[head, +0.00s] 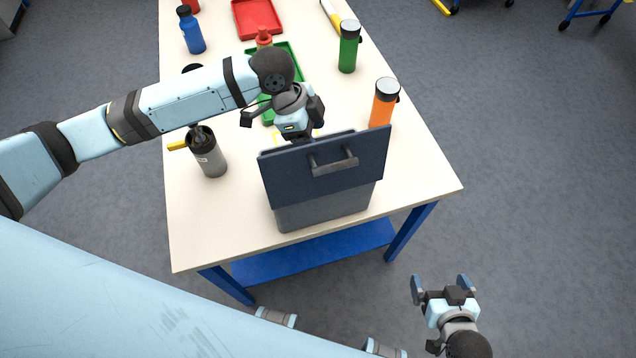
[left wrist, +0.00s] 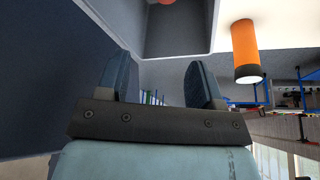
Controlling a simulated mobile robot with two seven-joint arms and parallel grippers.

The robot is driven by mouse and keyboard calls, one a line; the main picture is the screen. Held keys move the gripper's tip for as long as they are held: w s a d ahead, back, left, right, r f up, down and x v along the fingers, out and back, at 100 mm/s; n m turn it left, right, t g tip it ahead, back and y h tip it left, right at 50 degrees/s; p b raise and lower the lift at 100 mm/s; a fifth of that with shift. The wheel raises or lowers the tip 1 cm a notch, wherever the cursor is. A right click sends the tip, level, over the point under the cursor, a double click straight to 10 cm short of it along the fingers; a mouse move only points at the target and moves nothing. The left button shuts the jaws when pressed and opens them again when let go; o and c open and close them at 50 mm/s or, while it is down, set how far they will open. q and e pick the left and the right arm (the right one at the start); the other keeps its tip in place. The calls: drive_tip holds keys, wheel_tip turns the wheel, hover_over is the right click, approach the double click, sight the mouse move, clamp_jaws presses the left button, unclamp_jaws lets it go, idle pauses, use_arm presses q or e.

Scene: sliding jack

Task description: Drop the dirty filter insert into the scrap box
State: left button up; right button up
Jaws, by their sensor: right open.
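A dark grey box (head: 322,212) with a navy panel (head: 285,182) and a handle (head: 334,162) stands at the near end of the table; I take it to be the scrap box. My left gripper (head: 302,137) is just behind the panel's top edge, its fingertips largely hidden in the head view. In the left wrist view, its two fingers (left wrist: 161,82) are apart with nothing seen between them. My right gripper (head: 441,281) is open and empty, off the table at lower right. I cannot surely identify the dirty filter insert.
An orange bottle (head: 383,103) stands right of my left gripper, with a green bottle (head: 348,50) behind. A grey bottle (head: 211,160) stands left. Green (head: 290,50) and red (head: 257,18) trays lie farther back. The table's near-left corner is clear.

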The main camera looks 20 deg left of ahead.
use_arm(q)
drive_tip(key=shift+r, duration=0.1)
drive_tip(key=v, duration=1.3)
drive_tip(key=shift+r+b, duration=0.35)
drive_tip(key=shift+b, duration=0.1)
drive_tip(key=shift+a, duration=0.1)
